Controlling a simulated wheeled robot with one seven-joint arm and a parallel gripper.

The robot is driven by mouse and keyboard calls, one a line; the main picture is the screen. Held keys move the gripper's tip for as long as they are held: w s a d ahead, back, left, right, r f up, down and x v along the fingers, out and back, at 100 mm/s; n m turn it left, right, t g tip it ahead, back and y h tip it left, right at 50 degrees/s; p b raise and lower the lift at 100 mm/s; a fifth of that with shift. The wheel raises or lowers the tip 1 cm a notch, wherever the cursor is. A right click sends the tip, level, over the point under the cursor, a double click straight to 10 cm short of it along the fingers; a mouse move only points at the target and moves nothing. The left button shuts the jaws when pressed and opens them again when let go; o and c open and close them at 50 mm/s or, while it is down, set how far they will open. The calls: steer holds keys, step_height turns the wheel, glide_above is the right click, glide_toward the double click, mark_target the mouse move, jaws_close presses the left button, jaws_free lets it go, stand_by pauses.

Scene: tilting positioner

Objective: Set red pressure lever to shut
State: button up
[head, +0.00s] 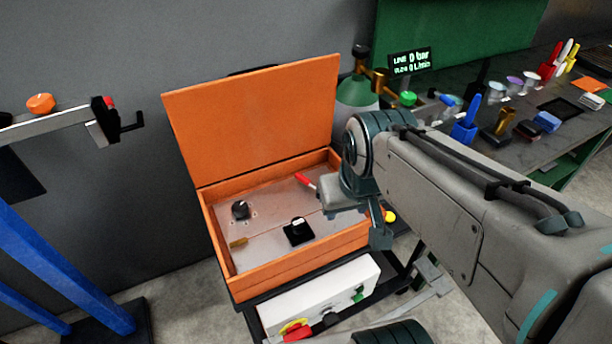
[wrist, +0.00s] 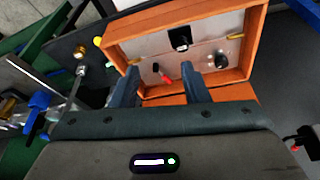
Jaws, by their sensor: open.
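The red lever (head: 305,180) sits on the metal panel inside the open orange case, near its back right. It also shows in the wrist view (wrist: 166,78), between and just beyond my fingertips. My gripper (wrist: 175,75) is open, with its two fingers apart and nothing between them that I can see it touching. In the head view my gripper (head: 378,228) is over the right side of the case, and my wrist hides part of the panel there.
The orange case (head: 222,262) has its lid (head: 258,118) raised at the back. A black knob (head: 240,209) and a black square switch (head: 298,232) share the panel. A green gas cylinder (head: 357,92) stands behind. A white control box (head: 320,300) is below in front.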

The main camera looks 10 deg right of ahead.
steer(key=w+f+n+b, duration=0.2)
steer(key=w+f, duration=0.1)
steer(key=w, duration=0.4)
steer(key=w+f+n+b, duration=0.2)
steer(key=w+f, duration=0.1)
steer(key=w, duration=0.5)
steer(key=n+t+b, duration=0.1)
steer(key=n+b, duration=0.2)
glide_toward(306, 180)
steer(key=shift+y, duration=0.4)
steer(key=x, duration=0.5)
steer(key=p+x, duration=0.1)
steer(key=x, duration=0.2)
steer(key=shift+w+d+f, duration=0.2)
steer(key=shift+d+f, duration=0.1)
jaws_close()
